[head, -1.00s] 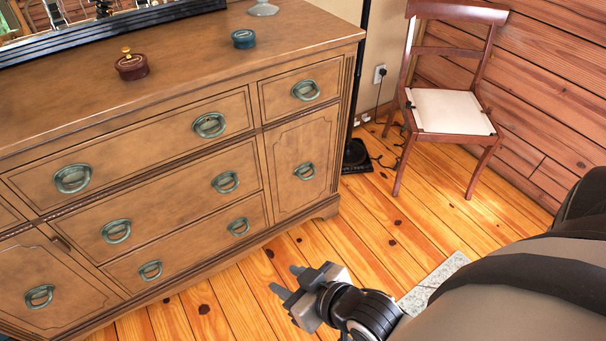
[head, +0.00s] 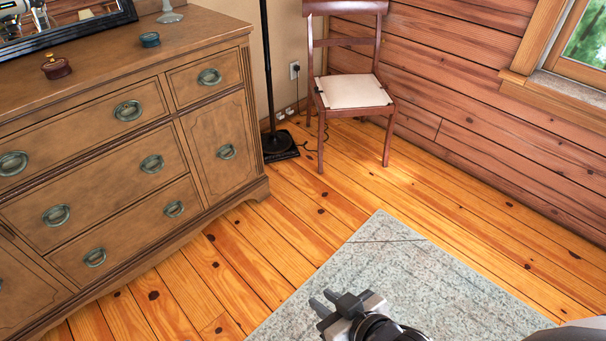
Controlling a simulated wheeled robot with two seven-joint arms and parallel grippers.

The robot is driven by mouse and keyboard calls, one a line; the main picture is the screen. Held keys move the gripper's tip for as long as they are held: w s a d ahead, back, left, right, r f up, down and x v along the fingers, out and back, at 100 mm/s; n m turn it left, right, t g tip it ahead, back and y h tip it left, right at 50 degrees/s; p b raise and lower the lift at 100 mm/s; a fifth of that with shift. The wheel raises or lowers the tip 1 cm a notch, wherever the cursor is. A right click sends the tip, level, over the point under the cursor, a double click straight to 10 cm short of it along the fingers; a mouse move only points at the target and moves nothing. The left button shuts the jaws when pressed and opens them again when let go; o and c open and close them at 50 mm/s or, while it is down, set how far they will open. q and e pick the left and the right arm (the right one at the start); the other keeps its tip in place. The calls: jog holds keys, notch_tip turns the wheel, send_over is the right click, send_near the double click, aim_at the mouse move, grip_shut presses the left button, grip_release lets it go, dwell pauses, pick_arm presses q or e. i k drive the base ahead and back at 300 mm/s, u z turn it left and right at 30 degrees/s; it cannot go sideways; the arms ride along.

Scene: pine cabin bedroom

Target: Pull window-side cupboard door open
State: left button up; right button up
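The brown wooden dresser (head: 90,88) stands at the left. Its window-side cupboard door (head: 215,128) is the panel at the right end, below a small drawer, and it is shut flush with the front. A green oval ring handle (head: 227,152) sits on the door. My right gripper (head: 323,303) is at the bottom of the head view, above the rug, well apart from the door and to its lower right. Its two dark fingers are spread with nothing between them. My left gripper is not in view.
A chair (head: 348,92) with a pale seat stands at the back by the plank wall. A black lamp base (head: 279,146) and cord lie near the dresser's right end. Bare floor (head: 270,230) and a grey rug (head: 390,265) fill the space in front. A window (head: 585,40) is at upper right.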

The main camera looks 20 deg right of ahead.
aim_at(217, 134)
jog(key=z, duration=0.85)
jog(key=i, duration=1.45)
jog(key=u, duration=1.55)
jog(key=i, duration=0.55)
jog(key=u, duration=0.55)
